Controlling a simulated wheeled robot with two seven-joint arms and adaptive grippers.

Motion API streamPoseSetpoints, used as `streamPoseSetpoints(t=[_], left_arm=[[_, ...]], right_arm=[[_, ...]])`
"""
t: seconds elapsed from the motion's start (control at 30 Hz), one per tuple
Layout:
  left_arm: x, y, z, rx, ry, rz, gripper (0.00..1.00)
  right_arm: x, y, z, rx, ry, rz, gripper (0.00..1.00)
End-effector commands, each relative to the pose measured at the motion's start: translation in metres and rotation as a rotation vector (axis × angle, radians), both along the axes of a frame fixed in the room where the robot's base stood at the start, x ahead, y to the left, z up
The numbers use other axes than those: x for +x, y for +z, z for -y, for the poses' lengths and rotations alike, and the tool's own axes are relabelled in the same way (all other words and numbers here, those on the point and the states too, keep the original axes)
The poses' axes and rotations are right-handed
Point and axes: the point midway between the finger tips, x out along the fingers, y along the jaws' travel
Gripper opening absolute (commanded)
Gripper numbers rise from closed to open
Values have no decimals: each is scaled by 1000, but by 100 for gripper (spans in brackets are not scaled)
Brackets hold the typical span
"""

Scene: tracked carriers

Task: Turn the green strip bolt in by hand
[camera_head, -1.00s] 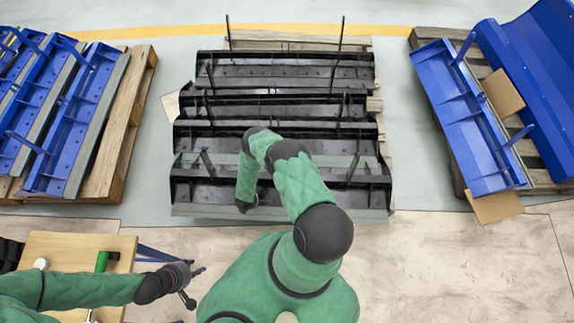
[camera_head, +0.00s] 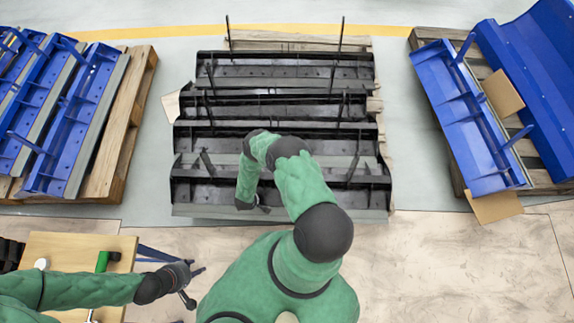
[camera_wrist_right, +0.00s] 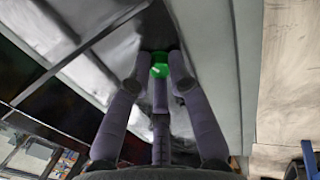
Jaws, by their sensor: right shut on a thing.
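The green strip bolt (camera_wrist_right: 158,66) shows in the right wrist view at the grey metal strip (camera_wrist_right: 213,60) of a black carrier. The fingers of my right gripper (camera_wrist_right: 160,80) close around it, shut on it; how deep the bolt sits cannot be told. In the head view my right gripper (camera_head: 262,207) is low at the front edge of the nearest black carrier (camera_head: 330,195), partly hidden by my wrist, and the bolt is hidden there. My left gripper (camera_head: 196,280) is open and empty, beside the wooden table at lower left.
The wooden table (camera_head: 65,245) carries a green-handled tool (camera_head: 104,259). Several black carriers lie on a wooden pallet (camera_head: 300,38). Blue carriers (camera_head: 75,115) stand on a pallet at left, more blue carriers (camera_head: 465,120) at right. The floor at lower right is clear.

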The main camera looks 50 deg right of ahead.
Motion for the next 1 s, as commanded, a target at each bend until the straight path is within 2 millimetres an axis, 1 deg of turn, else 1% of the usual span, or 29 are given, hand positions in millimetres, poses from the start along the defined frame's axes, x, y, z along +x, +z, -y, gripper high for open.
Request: streamPoseSetpoints(t=[0.2,0.3,0.4,0.73,0.87,1.0], left_arm=[[0,3,0,0,0,0,40],[0,4,0,0,0,0,40],[0,4,0,0,0,0,40],[0,4,0,0,0,0,40],[0,6,0,0,0,0,40],[0,9,0,0,0,0,40]], right_arm=[[0,1,0,55,-253,68,0],[0,0,0,73,-337,91,0],[0,0,0,81,-376,102,0],[0,0,0,87,-401,108,0],[-1,1,0,112,-525,141,0],[-1,1,0,151,-700,190,0]])
